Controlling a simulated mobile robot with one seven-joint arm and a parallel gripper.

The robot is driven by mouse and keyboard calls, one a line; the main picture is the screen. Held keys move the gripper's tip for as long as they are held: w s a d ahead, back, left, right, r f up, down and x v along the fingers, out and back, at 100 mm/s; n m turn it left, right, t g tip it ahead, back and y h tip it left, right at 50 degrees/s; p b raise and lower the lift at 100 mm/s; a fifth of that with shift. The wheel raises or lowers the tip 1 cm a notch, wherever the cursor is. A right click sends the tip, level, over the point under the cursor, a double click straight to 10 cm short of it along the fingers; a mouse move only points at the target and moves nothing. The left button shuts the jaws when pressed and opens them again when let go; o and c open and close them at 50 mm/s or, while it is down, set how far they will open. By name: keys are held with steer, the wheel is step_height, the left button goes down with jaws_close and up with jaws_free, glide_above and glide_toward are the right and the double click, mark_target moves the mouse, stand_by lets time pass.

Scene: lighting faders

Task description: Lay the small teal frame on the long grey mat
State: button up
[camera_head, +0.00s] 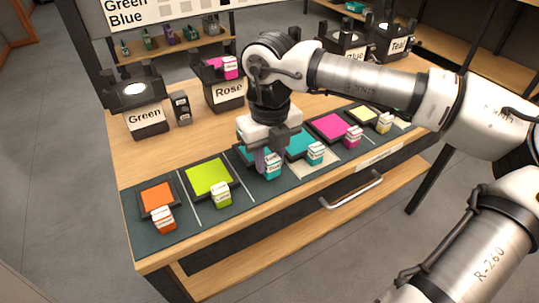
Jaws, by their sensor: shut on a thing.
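My gripper (264,160) points down over the middle of the long grey mat (187,213). It is shut on a teal frame (242,151), which is mostly hidden behind the gripper. I cannot tell whether this frame touches the mat. Another teal frame (300,143) lies just to the right, partly covered by my gripper. A teal labelled block (273,166) stands in front of the gripper, and a second teal block (315,153) stands in front of the right teal frame.
Orange (157,195), lime (208,178), magenta (332,127) and yellow (362,115) frames lie along the mat with labelled blocks before them. Behind stand the Green holder (146,119) and Rose holder (227,94). Bare wood (175,155) shows between.

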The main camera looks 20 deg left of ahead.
steer(key=shift+f+b, duration=1.05)
steer(key=shift+f, duration=0.05)
steer(key=o, duration=1.1)
steer(key=shift+r, duration=0.1)
step_height(320, 180, up, 21)
steer(key=p, duration=0.7)
steer(key=shift+p, duration=0.35)
